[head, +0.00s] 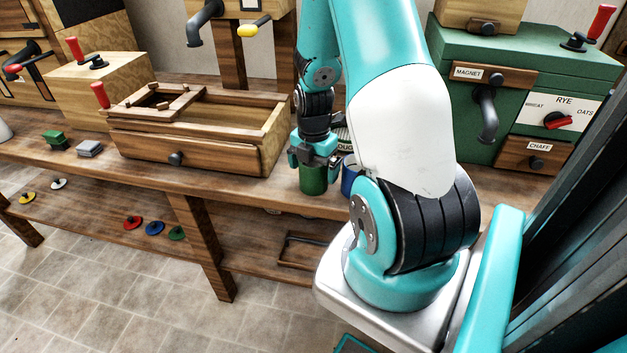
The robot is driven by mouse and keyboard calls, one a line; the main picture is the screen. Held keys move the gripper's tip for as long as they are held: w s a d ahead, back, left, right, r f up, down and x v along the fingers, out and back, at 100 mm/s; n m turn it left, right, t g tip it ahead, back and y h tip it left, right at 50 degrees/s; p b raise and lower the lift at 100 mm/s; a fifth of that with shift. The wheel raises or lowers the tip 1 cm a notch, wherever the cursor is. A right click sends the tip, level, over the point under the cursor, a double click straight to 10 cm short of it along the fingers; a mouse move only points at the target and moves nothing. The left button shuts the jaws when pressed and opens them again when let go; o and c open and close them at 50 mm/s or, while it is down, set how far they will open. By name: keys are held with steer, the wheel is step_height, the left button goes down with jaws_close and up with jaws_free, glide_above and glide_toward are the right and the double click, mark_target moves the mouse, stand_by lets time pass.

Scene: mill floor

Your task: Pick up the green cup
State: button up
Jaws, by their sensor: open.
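The green cup (313,181) stands upright on the wooden bench near its front edge, right of the wooden drawer box. My gripper (314,160) is open and sits directly over the cup, its fingers at the height of the rim. The fingers hide the cup's top, and I cannot tell whether they touch it or reach around it. A blue cup (349,181) stands just right of the green one, partly hidden behind my arm.
The wooden drawer box (190,155) stands close on the left. A green machine (470,110) with a crank and drawers stands at the right. Small green and grey blocks (88,148) lie at the left. Coloured knobbed discs (154,229) lie on the lower shelf.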

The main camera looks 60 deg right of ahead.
steer(key=c, duration=1.1)
steer(key=shift+r, duration=0.15)
